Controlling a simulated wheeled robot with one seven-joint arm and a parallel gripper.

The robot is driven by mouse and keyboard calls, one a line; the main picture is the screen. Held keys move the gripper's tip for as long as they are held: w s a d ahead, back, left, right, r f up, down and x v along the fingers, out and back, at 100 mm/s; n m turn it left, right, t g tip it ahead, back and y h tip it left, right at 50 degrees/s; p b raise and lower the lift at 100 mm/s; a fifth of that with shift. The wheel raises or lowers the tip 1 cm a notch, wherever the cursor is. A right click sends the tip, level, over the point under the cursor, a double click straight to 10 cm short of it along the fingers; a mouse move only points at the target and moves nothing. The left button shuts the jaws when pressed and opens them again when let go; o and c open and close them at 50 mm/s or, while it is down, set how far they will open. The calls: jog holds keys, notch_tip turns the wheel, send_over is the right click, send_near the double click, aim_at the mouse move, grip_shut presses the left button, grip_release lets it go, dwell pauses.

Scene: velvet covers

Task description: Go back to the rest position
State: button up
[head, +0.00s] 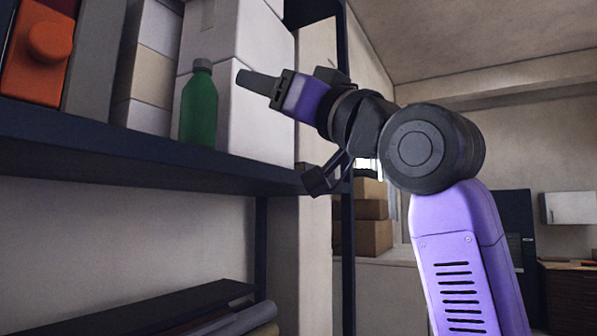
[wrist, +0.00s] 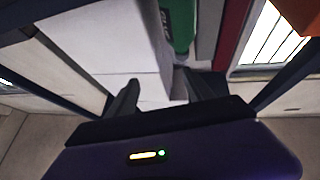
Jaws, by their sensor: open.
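My gripper (head: 258,84) is at the end of my purple and black arm, raised level with the upper part of the green bottle. It also shows in the wrist view (wrist: 165,92), where its two dark fingers stand apart with nothing between them held. The green bottle (head: 199,108) stands upright on the shelf, to the left of my gripper in the head view. In the wrist view the bottle (wrist: 181,22) is at the top, beyond the fingers. A gap shows between the fingertips and the bottle in the head view.
The dark shelf (head: 150,160) carries white boxes (head: 255,125) behind the gripper and an orange item (head: 40,50) at the far left. A dark shelf post (head: 347,230) stands below my arm. Cardboard boxes (head: 372,215) are stacked behind it. The room at the right looks open.

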jog(key=w+d+f+m+t+h, duration=0.2)
jog(key=d+f, duration=0.1)
jog(key=f, duration=0.5)
jog(key=w+d+f+m+t+h, duration=0.1)
jog(key=d+f+m+t+h, duration=0.15)
jog(key=f, duration=0.55)
jog(key=w+d+f+m+t+h, duration=0.2)
jog(key=d+f, duration=0.2)
jog(key=f, duration=0.3)
jog(key=s+d+f+m+h+b, duration=0.1)
jog(key=s+d+f+m+h, duration=0.2)
jog(key=f, duration=0.8)
jog(key=s+d+f+m+h, duration=0.1)
jog(key=s+d+f+h, duration=0.3)
jog(key=f, duration=0.7)
jog(key=s+d+f+g+h, duration=0.1)
jog(key=s+d+f+g, duration=0.1)
jog(key=s+f, duration=0.8)
jog(key=s+d+f+n+g+h+b, duration=0.1)
jog(key=s+d+f+g, duration=0.2)
jog(key=s+f, duration=0.7)
jog(key=s+d+f+g+h+b, duration=0.1)
jog(key=s+d+f+g+h, duration=0.1)
jog(key=s+f, duration=0.8)
jog(key=s+g, duration=0.1)
jog(key=s, duration=0.8)
jog(key=shift+s+d, duration=0.2)
jog(key=shift+s, duration=0.05)
